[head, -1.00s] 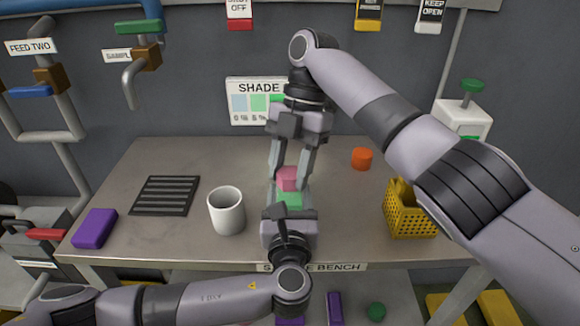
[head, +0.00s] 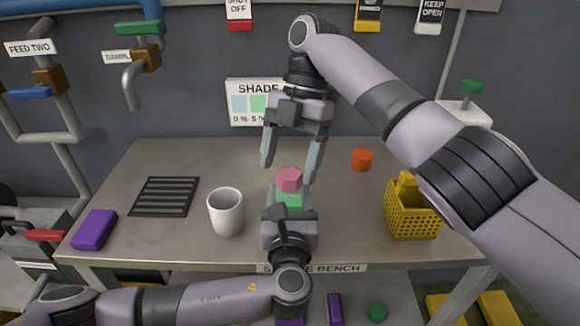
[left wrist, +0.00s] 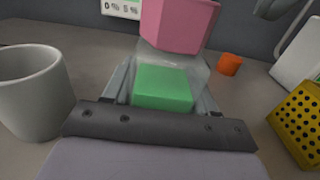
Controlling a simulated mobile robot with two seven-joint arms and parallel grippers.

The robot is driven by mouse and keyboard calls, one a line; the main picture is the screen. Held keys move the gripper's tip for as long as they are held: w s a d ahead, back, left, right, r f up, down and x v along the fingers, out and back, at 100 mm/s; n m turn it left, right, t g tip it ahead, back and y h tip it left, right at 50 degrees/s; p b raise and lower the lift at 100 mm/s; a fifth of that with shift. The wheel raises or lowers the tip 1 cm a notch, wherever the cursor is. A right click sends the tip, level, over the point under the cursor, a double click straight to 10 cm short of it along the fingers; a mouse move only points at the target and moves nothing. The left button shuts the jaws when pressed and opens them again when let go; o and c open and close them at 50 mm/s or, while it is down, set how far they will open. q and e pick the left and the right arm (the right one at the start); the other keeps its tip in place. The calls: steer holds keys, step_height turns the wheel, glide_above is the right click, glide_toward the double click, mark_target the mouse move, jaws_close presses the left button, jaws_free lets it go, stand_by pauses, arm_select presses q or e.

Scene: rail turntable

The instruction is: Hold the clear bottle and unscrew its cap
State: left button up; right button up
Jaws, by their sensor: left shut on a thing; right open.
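The clear bottle with green contents (head: 290,199) stands on the bench and is partly hidden behind my left gripper in the head view. Its pink cap (head: 289,179) sits on top. In the left wrist view the bottle (left wrist: 163,88) lies between the fingers, with the cap (left wrist: 180,24) above it. My left gripper (head: 289,208) is shut on the bottle from the near side. My right gripper (head: 290,172) points down from above. Its fingers are spread wide on either side of the cap, apart from it and empty.
A white mug (head: 226,212) stands close left of the bottle. A yellow perforated basket (head: 413,222) is to the right, an orange cylinder (head: 361,160) behind. A black slatted mat (head: 165,196) and purple block (head: 95,230) lie left.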

steer(key=shift+r, duration=0.85)
steer(key=m, duration=0.2)
steer(key=m+t+y, duration=0.1)
steer(key=m, duration=0.2)
steer(key=shift+m+t+y, duration=0.3)
steer(key=m+t, duration=0.1)
steer(key=m, duration=0.2)
steer(key=m+t, duration=0.1)
steer(key=m, duration=0.2)
steer(key=shift+s+y, duration=0.1)
steer(key=shift+y, duration=0.3)
steer(key=m+t, duration=0.1)
steer(key=m, duration=0.2)
steer(key=m+t, duration=0.1)
steer(key=m, duration=0.2)
steer(key=shift+t+h, duration=0.3)
steer(key=shift+t, duration=0.1)
steer(key=m+h, duration=0.1)
steer(key=m, duration=0.2)
steer(key=m+t, duration=0.1)
steer(key=m, duration=0.2)
steer(key=shift+t+h, duration=0.3)
steer(key=shift+h, duration=0.1)
steer(key=shift+f, duration=0.15)
